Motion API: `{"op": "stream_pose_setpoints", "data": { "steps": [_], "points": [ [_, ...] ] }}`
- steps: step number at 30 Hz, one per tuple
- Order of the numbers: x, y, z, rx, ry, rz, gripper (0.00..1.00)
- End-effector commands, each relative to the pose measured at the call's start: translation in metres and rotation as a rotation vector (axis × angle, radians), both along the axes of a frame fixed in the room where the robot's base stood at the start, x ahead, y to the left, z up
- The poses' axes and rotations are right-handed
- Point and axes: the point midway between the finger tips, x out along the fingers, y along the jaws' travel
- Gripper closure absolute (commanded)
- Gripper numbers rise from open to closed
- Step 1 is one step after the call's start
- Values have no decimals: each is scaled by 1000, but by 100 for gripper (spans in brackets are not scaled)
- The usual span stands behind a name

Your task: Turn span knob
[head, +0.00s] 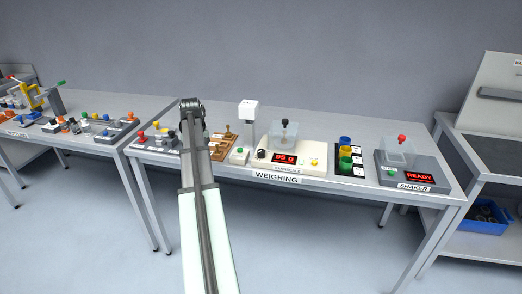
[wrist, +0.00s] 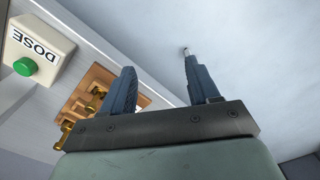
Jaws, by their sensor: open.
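The weighing scale (head: 300,145) stands on the middle table above the WEIGHING sign, with a red display reading what looks like 95 g (head: 285,159). A small black knob (head: 262,154), likely the span knob, sits on its front left of the display; its label is too small to read. In the wrist view my gripper (wrist: 159,63) is open, with nothing between its two fingers. It is over the table's edge and floor, beside the wooden weight block (wrist: 88,98).
The white DOSE box (wrist: 38,45) with a green button is left of the scale. A clear box (head: 285,131) with a dark-knobbed top sits on the scale. Colored cups (head: 346,152) and the shaker (head: 405,168) stand to the right. My arm crosses the table's front edge.

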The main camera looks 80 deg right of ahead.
Motion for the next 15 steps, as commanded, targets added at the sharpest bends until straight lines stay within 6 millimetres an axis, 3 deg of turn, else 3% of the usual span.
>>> {"op": "stream_pose_setpoints", "data": {
  "steps": [1,6,15],
  "points": [
    [-18,-18,13,-3,-1,-21,40],
    [-82,-59,52,-1,0,-78,40],
    [-186,-104,111,-1,0,-161,40]
  ]
}}
